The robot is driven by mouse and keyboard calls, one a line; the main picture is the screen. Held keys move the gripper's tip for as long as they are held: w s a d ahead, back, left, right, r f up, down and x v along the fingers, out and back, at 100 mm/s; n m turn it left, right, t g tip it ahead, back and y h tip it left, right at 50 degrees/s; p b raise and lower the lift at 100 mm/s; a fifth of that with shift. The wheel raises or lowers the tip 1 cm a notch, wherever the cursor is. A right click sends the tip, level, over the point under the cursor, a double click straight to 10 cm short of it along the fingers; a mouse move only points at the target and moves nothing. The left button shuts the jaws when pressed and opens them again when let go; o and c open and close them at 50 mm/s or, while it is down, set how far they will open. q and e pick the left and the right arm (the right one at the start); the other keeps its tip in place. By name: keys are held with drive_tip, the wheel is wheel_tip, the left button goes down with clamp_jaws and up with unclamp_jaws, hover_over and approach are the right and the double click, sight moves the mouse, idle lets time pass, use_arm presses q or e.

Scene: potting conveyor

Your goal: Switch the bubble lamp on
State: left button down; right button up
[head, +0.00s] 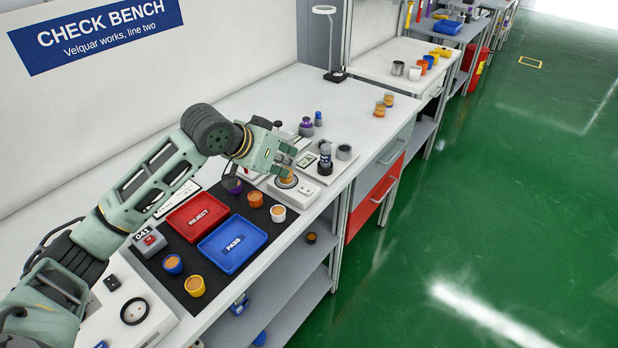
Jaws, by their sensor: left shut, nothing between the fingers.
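A desk lamp (330,44) with a thin post, a pale ring-shaped head and a dark base stands at the far end of the check bench. It is the only lamp I make out; I cannot tell whether it is lit or whether it is the bubble lamp. My left gripper (291,162) is shut and empty. It hangs over the bench, just above a small white device (307,190) with a round orange-topped piece (287,180) on it. The fingers partly hide this area, and I cannot tell whether they touch it. My right gripper is out of view.
A red REJECT tray (197,216) and a blue PASS tray (233,244) lie on a dark mat with several small pots. A grey box marked 041 (148,242) stands beside them. A white panel with a black ring (135,311) is nearest. The bench's back strip is clear.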

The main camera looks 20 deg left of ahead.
use_arm(q)
drive_tip(key=shift+w+a+r, duration=0.15)
drive_tip(key=shift+a+r, duration=0.05)
drive_tip(key=shift+r, duration=0.45)
drive_tip(key=shift+w+f, duration=0.1)
drive_tip(key=p, duration=0.2)
hover_over(310, 191)
drive_tip(key=f, duration=0.7)
drive_tip(key=shift+w+a+f, duration=0.1)
drive_tip(key=shift+w+a, duration=0.15)
drive_tip(key=shift+a, duration=0.05)
wheel_tip(310, 191, down, 2)
drive_tip(key=shift+s+d+f+p, duration=0.1)
drive_tip(key=shift+f+p, duration=0.15)
drive_tip(key=shift+p, duration=0.1)
drive_tip(key=shift+s+f, duration=0.1)
drive_tip(key=shift+f, duration=0.5)
drive_tip(key=shift+d+f+p, duration=0.3)
drive_tip(key=shift+p, duration=0.1)
